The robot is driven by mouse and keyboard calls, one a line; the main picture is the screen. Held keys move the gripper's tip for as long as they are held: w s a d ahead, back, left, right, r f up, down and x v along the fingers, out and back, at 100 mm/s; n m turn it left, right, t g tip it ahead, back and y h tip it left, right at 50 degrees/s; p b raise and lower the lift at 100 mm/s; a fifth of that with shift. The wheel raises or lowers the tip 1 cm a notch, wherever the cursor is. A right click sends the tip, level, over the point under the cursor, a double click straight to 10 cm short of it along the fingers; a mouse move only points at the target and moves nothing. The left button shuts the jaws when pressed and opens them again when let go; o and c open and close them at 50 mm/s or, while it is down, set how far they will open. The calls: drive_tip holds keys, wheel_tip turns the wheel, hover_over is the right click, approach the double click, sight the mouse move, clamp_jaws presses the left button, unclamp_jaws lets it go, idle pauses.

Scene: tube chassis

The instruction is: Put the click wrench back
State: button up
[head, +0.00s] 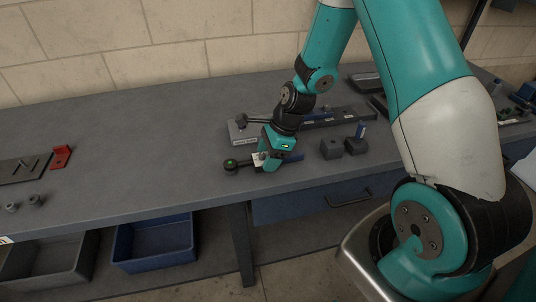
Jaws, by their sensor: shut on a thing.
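My gripper (267,161) is shut around the middle of a click wrench (232,166). The wrench has a dark round head with a green spot, sticking out to the left, and a blue handle (294,158) showing to the right. The gripper hides its middle. It lies level, close over the bench front; I cannot tell whether it touches the top. Behind it is a long dark holder (345,116) with pale labels and a light grey block at its left end. Another dark-headed tool (241,119) lies along that holder.
Two dark blocks (331,149) stand right of the gripper, with a small blue-topped item (361,129) behind. A red bracket (61,156) and dark plate (22,169) lie far left. The grey bench top (150,140) is clear between. Blue bin (155,243) is below.

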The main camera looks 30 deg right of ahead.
drive_tip(key=shift+f, duration=0.2)
drive_tip(key=o, duration=1.3)
drive_tip(key=v, duration=1.7)
drive_tip(key=shift+d+r, duration=0.1)
drive_tip(key=shift+r, duration=0.15)
drive_tip(key=s+a+r+n, duration=0.2)
drive_tip(key=s+a+n, duration=0.4)
drive_tip(key=n, duration=0.3)
drive_tip(key=s+a+r+n+g, duration=0.1)
drive_tip(key=s+a+r+n, duration=0.2)
drive_tip(key=s+a+n, duration=0.3)
drive_tip(key=s+a+r+n, duration=0.3)
drive_tip(key=s+a+n, duration=0.3)
drive_tip(key=n, duration=0.6)
drive_tip(key=shift+s+a+n, duration=0.15)
drive_tip(key=shift+a, duration=0.35)
drive_tip(key=shift+s+a+n, duration=0.15)
drive_tip(key=shift+s+a, duration=0.05)
drive_tip(key=shift+a, duration=0.35)
